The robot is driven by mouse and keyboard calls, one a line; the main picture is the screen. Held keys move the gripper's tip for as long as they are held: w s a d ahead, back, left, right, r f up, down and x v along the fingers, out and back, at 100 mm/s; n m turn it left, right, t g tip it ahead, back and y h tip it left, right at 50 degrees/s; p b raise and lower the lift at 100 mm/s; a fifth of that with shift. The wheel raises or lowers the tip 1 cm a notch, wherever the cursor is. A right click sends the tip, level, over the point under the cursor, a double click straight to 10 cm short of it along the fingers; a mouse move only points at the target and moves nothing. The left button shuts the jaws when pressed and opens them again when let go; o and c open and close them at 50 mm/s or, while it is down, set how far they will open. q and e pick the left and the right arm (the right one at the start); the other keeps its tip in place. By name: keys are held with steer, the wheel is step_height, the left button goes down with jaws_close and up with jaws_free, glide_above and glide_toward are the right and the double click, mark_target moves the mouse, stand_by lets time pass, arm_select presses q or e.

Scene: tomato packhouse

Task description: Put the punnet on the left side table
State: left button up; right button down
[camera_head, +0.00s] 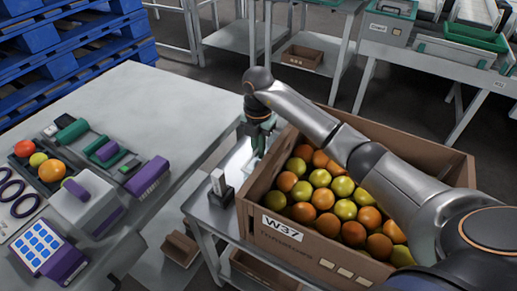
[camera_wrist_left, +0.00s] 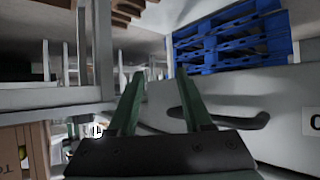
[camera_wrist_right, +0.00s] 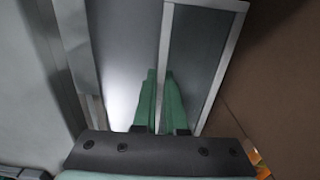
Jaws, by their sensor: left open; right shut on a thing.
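My right gripper (camera_head: 259,146) points down over the narrow metal table, beside the crate's left side. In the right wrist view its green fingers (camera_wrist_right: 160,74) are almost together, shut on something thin. My left gripper is outside the head view. In the left wrist view it (camera_wrist_left: 160,72) is open and empty, its green fingers apart.
A brown crate (camera_head: 286,241) marked W37, full of red, orange and yellow-green tomatoes, stands under my right arm. A small black-and-white device (camera_head: 220,188) stands on the narrow metal table (camera_head: 207,207). Tools, a purple-and-white scale (camera_head: 86,200) and loose tomatoes occupy the left side table's near part.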

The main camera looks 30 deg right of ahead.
steer(key=c, duration=1)
jaws_free()
steer(key=shift+r, duration=0.25)
step_height(320, 180, up, 4)
steer(key=shift+w+r+p, duration=0.1)
steer(key=shift+r+p, duration=0.1)
steer(key=shift+p, duration=0.4)
arm_select(q)
steer(key=s, duration=0.1)
steer(key=s+f+g+p, duration=0.1)
steer(key=s+f+g, duration=0.1)
steer(key=shift+s+d+f, duration=0.1)
steer(key=shift+d+f, duration=0.15)
steer(key=shift+d, duration=0.05)
arm_select(e)
step_height(320, 180, up, 7)
steer(key=shift+r, duration=0.15)
